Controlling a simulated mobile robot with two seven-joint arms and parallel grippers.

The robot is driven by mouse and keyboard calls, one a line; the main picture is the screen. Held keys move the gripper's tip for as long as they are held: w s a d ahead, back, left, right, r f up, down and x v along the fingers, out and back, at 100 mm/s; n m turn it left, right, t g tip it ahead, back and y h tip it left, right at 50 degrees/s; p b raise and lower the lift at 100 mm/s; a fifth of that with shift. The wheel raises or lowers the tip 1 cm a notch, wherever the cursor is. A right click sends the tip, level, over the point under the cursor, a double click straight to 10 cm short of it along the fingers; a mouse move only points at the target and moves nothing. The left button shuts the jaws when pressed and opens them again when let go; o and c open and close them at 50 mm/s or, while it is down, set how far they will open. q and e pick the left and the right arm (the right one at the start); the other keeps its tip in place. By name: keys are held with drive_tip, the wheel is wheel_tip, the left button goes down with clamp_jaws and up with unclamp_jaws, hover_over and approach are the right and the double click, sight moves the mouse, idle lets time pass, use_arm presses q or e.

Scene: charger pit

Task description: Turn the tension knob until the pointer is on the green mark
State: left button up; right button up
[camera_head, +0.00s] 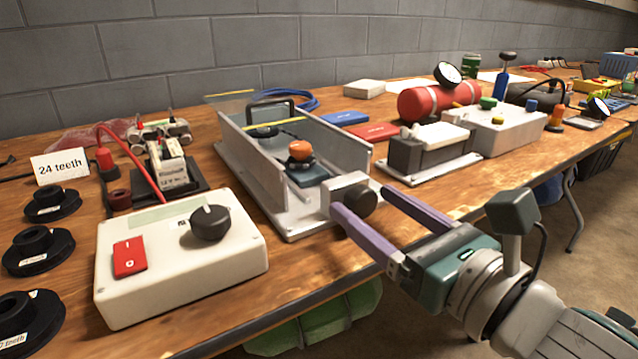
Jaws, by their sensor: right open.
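A black round knob (362,204) sits on a light grey block (345,186) at the near end of a metal channel frame (262,178); I take it for the tension knob. My right gripper (364,199) is open, with one purple finger on each side of this knob. I cannot tell whether either finger touches it. No pointer or green mark is clearly visible on this frame. An orange knob (301,150) stands inside the channel. My left gripper is not in view.
A white control box (180,275) with a black dial (210,222) and red switch (130,257) stands left of the frame. Black pulleys (38,250) lie at far left. A grey device (432,150) and red tank (440,100) stand right of the frame. The table's front edge is close.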

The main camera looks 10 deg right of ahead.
drive_tip(key=shift+w+a, duration=0.15)
drive_tip(key=shift+w, duration=0.25)
drive_tip(key=shift+c, duration=0.2)
clamp_jaws()
